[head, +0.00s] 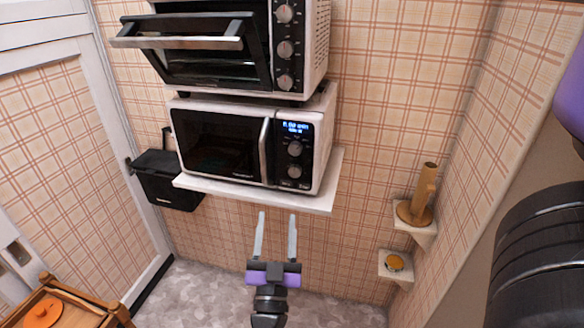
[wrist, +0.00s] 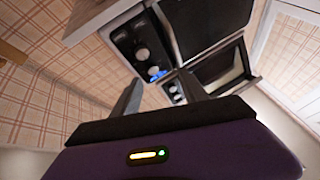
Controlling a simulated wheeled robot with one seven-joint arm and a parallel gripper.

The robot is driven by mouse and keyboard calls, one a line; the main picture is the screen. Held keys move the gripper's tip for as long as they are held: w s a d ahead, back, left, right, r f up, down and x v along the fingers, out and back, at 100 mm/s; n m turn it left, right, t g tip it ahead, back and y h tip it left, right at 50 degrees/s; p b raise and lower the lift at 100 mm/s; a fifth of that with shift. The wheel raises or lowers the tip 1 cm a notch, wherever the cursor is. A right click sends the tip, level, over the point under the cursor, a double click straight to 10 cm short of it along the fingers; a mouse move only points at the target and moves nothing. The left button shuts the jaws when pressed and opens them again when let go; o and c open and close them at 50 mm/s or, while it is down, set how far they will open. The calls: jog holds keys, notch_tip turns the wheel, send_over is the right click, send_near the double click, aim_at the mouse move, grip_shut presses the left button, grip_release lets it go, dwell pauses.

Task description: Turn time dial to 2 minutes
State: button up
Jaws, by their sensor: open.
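A white microwave (head: 250,145) with a dark door stands on a white shelf. Its right panel has a lit blue display, an upper dial (head: 294,148) and a lower dial (head: 294,171). A toaster oven (head: 235,45) above it has several knobs in a column (head: 285,49) on its right side. I cannot read labels that tell which is the time dial. My gripper (head: 277,214) is open and empty, below and in front of the shelf, apart from all dials. In the wrist view, the microwave dials (wrist: 142,54) show beyond the open fingers (wrist: 160,80).
The shelf edge (head: 257,194) lies between my gripper and the microwave. The toaster oven door (head: 190,43) is tilted partly open. A black bin-like box (head: 165,182) hangs at left. Small wall shelves (head: 415,228) are at right. The space around my gripper is clear.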

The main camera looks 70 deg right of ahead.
aim_at(294, 172)
jog(key=d+r+m+g+p, duration=0.1)
jog(key=d+g, duration=0.1)
jog(key=d, duration=0.2)
jog(key=d+r+m+g+p, duration=0.1)
jog(key=d+g, duration=0.1)
jog(key=d, duration=0.2)
jog(key=w+d+r+m+g+p, duration=0.1)
jog(key=d+r+g, duration=0.1)
jog(key=d, duration=0.3)
jog(key=shift+r+m+g, duration=0.1)
jog(key=shift+m+g, duration=0.3)
grip_shut()
